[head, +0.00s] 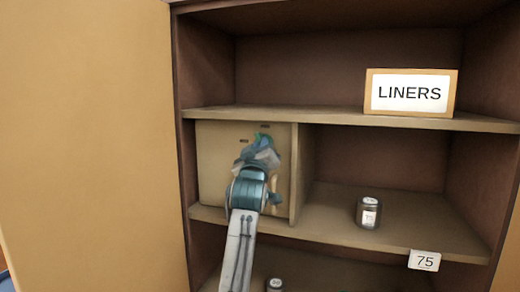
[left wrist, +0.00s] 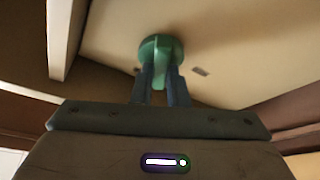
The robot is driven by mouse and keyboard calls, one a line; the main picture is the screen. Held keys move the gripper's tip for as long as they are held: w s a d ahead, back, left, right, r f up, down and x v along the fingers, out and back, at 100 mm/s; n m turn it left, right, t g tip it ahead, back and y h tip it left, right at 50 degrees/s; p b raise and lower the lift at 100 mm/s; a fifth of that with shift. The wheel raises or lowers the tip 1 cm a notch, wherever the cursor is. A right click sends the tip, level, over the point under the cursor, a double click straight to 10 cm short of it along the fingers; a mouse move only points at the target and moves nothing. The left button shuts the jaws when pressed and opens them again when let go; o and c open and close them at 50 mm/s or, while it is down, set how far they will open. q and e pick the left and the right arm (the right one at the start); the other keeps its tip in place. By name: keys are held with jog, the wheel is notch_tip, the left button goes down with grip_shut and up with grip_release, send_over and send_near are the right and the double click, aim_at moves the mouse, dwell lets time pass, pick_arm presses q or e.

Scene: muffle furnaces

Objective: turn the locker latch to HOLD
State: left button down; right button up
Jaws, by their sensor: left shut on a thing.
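The locker (head: 216,150) is a tan box with a closed front in the left part of the middle shelf. Its green latch knob (left wrist: 162,45) shows in the left wrist view, with a raised bar across its round base. My left gripper (left wrist: 160,80) is shut on that bar. In the head view my left gripper (head: 260,158) covers most of the latch, and only a bit of green (head: 263,138) shows. Small dark marks (head: 240,140) lie on the locker front near the latch, too small to read. The latch's setting cannot be told. My right gripper is out of view.
A LINERS sign (head: 410,92) stands on the shelf above. A dark labelled jar (head: 368,212) stands right of the locker, above a 75 tag (head: 424,260) on the shelf edge. Another jar (head: 274,285) is below. A large tan panel (head: 90,140) fills the left.

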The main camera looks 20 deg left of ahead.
pick_arm(q)
jog(key=shift+r+n+g+y+b, duration=0.1)
jog(key=shift+n+g+y, duration=0.6)
jog(key=shift+n, duration=1.65)
jog(key=shift+f+n+g+y+b, duration=0.25)
jog(key=shift+n+g, duration=0.7)
jog(key=shift+n, duration=1.35)
jog(key=shift+r+n+g+y, duration=0.25)
jog(key=shift+n+g+y, duration=0.45)
jog(key=shift+n, duration=1.65)
jog(key=c, duration=1.4)
grip_release()
jog(key=shift+c, duration=0.2)
jog(key=shift+d, duration=0.1)
jog(key=b+v, duration=0.4)
jog(key=v, duration=0.6)
jog(key=shift+s+r, duration=0.15)
jog(key=shift+s, duration=0.25)
